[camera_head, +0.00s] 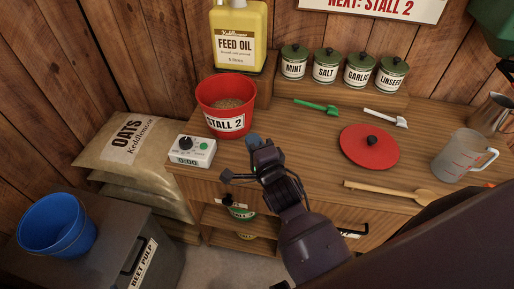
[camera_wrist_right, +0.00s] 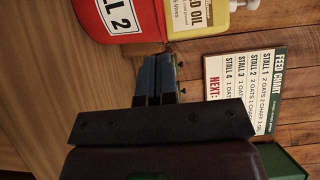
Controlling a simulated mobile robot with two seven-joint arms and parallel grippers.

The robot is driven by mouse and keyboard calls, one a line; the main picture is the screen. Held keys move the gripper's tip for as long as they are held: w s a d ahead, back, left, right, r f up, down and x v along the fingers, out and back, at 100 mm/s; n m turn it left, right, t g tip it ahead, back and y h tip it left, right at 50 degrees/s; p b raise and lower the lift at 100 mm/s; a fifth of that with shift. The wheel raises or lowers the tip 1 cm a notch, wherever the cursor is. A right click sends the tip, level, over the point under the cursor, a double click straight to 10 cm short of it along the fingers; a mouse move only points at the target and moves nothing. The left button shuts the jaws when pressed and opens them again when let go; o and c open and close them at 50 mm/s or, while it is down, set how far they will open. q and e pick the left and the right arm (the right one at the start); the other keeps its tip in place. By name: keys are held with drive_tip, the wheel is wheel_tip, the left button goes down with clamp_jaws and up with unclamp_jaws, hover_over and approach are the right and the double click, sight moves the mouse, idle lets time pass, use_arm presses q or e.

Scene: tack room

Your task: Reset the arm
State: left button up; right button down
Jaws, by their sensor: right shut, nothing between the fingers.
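My right gripper (camera_head: 254,142) is shut and empty. In the head view it is above the front edge of the wooden counter (camera_head: 310,150), just in front of the red STALL 2 bucket (camera_head: 226,104) and to the right of the white timer-like box (camera_head: 192,150). In the right wrist view its two dark fingers (camera_wrist_right: 157,80) lie together with nothing between them. The red bucket also shows there at the upper left (camera_wrist_right: 118,16), apart from the fingers. My left gripper is not in view.
A yellow feed oil jug (camera_head: 238,38) and several labelled tins (camera_head: 325,66) stand at the back. A red lid (camera_head: 370,148), two scoops, a wooden spoon (camera_head: 390,191) and a clear measuring jug (camera_head: 463,156) are to the right. A blue bucket (camera_head: 55,226) stands at lower left.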

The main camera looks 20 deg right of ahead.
drive_tip(key=shift+s, duration=1.05)
drive_tip(key=s+d+f+n+g, duration=0.3)
drive_tip(key=s+d+f+n, duration=0.2)
drive_tip(key=s+f+n, duration=0.3)
drive_tip(key=s+d+f+n+g, duration=0.3)
drive_tip(key=s+d+f+n, duration=0.2)
drive_tip(key=s+f+n, duration=0.3)
drive_tip(key=n, duration=0.2)
drive_tip(key=shift+s+d+f+n+h, duration=0.2)
drive_tip(key=shift+s+f+n+h, duration=0.1)
drive_tip(key=shift+n, duration=0.1)
